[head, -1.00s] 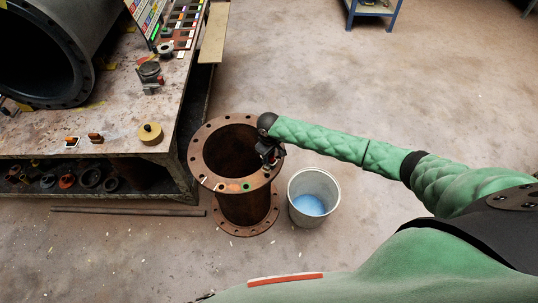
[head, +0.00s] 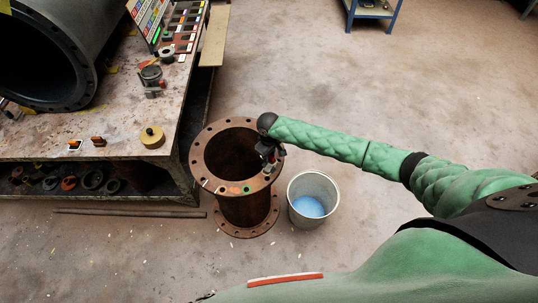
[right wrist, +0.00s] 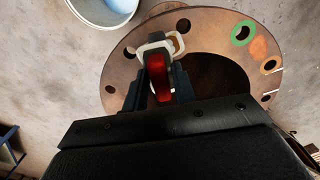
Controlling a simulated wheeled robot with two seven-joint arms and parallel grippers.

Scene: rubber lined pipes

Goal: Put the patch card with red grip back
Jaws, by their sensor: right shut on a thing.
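My right gripper (head: 270,157) is over the near right rim of the upright rusty flanged pipe (head: 209,174). In the right wrist view my right gripper (right wrist: 162,88) is shut on the red grip of the patch card (right wrist: 157,76). The card's pale frame-like plate (right wrist: 146,46) lies beyond the fingertips, over or against the flange; I cannot tell whether it touches. A rack of several coloured cards (head: 184,32) stands at the back of the workbench. My left gripper is not in view.
A pail with blue inside (head: 311,187) stands right of the pipe. A green ring (right wrist: 243,33) lies on the flange. Floor is open at right.

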